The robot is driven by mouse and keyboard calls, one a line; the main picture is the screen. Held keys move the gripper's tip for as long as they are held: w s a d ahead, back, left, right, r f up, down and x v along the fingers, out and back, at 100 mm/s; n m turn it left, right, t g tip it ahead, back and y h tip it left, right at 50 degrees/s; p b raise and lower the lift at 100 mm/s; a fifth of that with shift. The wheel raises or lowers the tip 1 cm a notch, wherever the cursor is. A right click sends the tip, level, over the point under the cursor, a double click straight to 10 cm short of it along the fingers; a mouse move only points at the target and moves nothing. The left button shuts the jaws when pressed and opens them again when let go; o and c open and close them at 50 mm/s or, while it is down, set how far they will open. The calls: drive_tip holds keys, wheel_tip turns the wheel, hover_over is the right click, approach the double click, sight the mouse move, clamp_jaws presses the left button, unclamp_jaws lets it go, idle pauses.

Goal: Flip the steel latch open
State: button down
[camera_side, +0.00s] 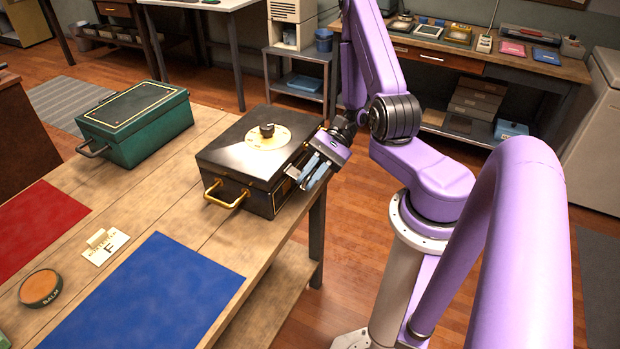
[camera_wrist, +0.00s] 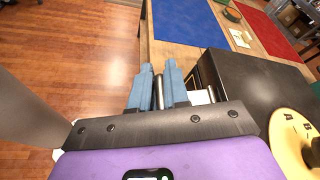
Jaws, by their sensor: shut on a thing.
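The black box (camera_side: 250,160) stands on the wooden table with its lid down. It has a round cream dial plate with a black knob on top and a brass handle on its front. My gripper (camera_side: 311,174) is at the box's right side, near the table edge. In the wrist view its blue fingertips (camera_wrist: 159,72) are close together beside the box's dark side (camera_wrist: 245,85), with a narrow grey metal piece, seemingly the steel latch (camera_wrist: 159,93), between them. The fingers hide much of the latch, and its angle cannot be told.
A green box (camera_side: 135,120) stands to the left of the black box. Open floor is right of the table.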

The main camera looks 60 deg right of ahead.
drive_tip(key=shift+w+d+r+m+g, duration=0.1)
drive_tip(key=shift+w+r+m+g, duration=0.2)
drive_tip(key=shift+r+m+g, duration=0.45)
idle(0.6)
drive_tip(key=shift+f+t, duration=0.1)
drive_tip(key=shift+t, duration=0.15)
drive_tip(key=c, duration=1.2)
unclamp_jaws()
drive_tip(key=v, duration=1.7)
drive_tip(key=shift+d+r, duration=0.1)
drive_tip(key=shift+r, duration=0.15)
